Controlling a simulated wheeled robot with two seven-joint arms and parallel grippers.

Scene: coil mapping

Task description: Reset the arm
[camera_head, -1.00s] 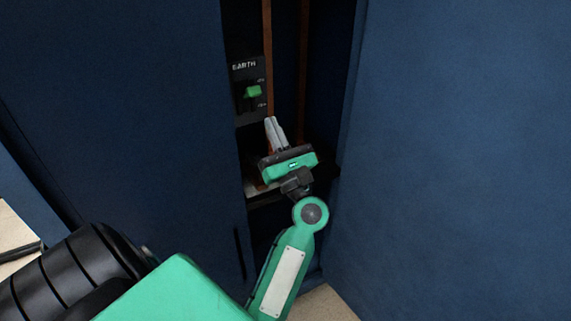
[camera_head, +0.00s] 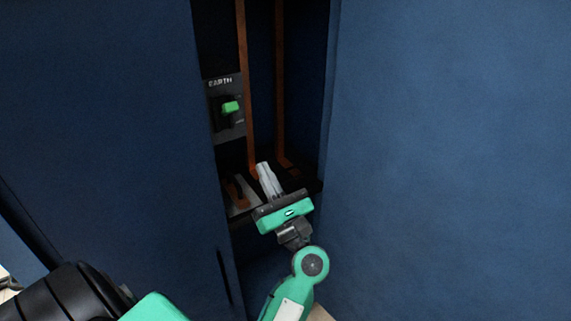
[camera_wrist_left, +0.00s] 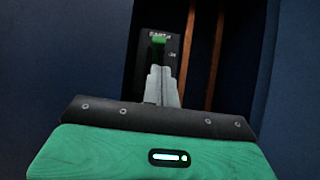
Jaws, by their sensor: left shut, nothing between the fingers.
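My left gripper (camera_head: 265,167) is in the opening of a dark blue cabinet, with its grey fingers together and nothing between them. It also shows in the left wrist view (camera_wrist_left: 160,70). A dark panel (camera_head: 224,125) marked EARTH with a green switch handle (camera_head: 231,107) is up and left of the fingertips, apart from them in the head view. In the left wrist view the green handle (camera_wrist_left: 159,40) is just above the fingertips in the picture. My right gripper is not in view.
Blue cabinet panels stand left (camera_head: 100,110) and right (camera_head: 440,150) of the narrow opening. Two copper-coloured bars (camera_head: 247,90) (camera_head: 280,90) run upright inside. A dark shelf (camera_head: 305,186) with a light plate (camera_head: 240,197) lies below them, near my left gripper.

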